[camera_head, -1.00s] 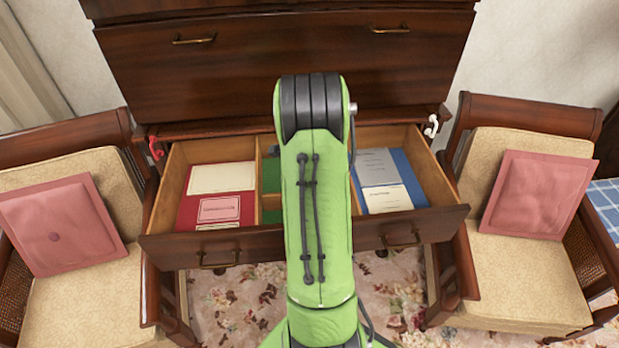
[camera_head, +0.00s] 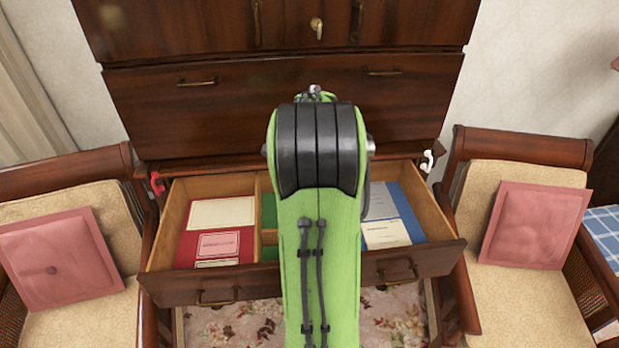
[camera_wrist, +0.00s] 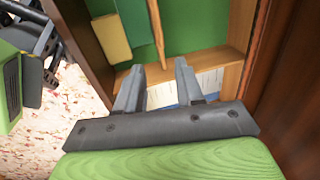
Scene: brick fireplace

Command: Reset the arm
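My green arm (camera_head: 318,225) rises through the middle of the head view, in front of the open drawer. My gripper is hidden behind the arm there. In the wrist view my gripper (camera_wrist: 160,75) shows two grey fingers, spread apart with nothing between them. The fingers point at the inside of the drawer, with its green lining (camera_wrist: 205,25) and a wooden divider (camera_wrist: 156,30) beyond the tips. I cannot tell how far the tips are from the drawer.
The dark wooden cabinet (camera_head: 230,115) has its drawer (camera_head: 350,276) pulled out, holding red (camera_head: 195,245) and blue (camera_head: 408,212) folders with papers. Cushioned chairs stand at left (camera_head: 100,310) and right (camera_head: 500,290), close to the drawer. A floral rug (camera_head: 260,318) lies below.

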